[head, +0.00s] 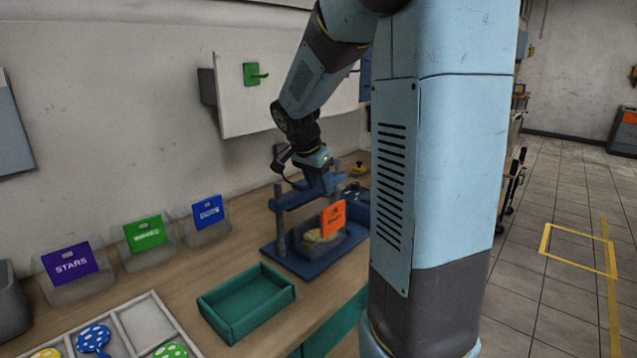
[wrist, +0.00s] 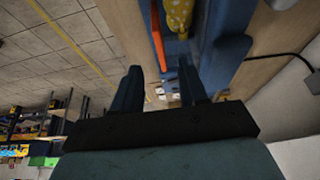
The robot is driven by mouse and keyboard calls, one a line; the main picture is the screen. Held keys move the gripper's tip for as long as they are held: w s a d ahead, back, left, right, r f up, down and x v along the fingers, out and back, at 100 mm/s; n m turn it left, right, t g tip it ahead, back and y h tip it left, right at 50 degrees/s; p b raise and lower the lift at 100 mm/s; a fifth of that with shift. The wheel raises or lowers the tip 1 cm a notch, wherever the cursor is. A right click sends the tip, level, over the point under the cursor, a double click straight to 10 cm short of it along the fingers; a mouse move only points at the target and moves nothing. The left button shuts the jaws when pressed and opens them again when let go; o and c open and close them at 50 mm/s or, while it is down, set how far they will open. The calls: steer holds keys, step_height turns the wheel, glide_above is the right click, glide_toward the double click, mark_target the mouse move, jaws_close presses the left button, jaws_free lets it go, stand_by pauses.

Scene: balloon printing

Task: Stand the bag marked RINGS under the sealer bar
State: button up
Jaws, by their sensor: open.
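An orange-tagged bag (head: 333,219) stands upright on the blue sealer base, apparently under the sealer bar (head: 296,198). Its tag lettering is too small to read, so I cannot confirm RINGS. Pale contents show low in the bag. My gripper (head: 322,181) is by the top of the sealer frame; its fingers are hard to separate from the blue frame. In the wrist view my gripper (wrist: 160,73) is open with nothing between its fingers. The orange tag (wrist: 159,38) and a yellow dotted balloon (wrist: 179,14) lie beyond the fingertips.
Bags tagged purple STARS (head: 70,264), green (head: 146,233) and blue (head: 208,210) stand along the wall. An empty green tray (head: 247,303) sits in front of the sealer. A white divided tray (head: 145,323) with dotted balloons is at bottom left.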

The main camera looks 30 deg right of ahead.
mark_target(331, 210)
steer(key=shift+s+d, duration=0.1)
steer(key=shift+d, duration=0.1)
steer(key=shift+d+f, duration=0.2)
steer(key=shift+f, duration=0.25)
steer(key=x, duration=1.3)
jaws_close()
steer(key=shift+o, duration=0.4)
jaws_free()
steer(key=shift+r, duration=0.15)
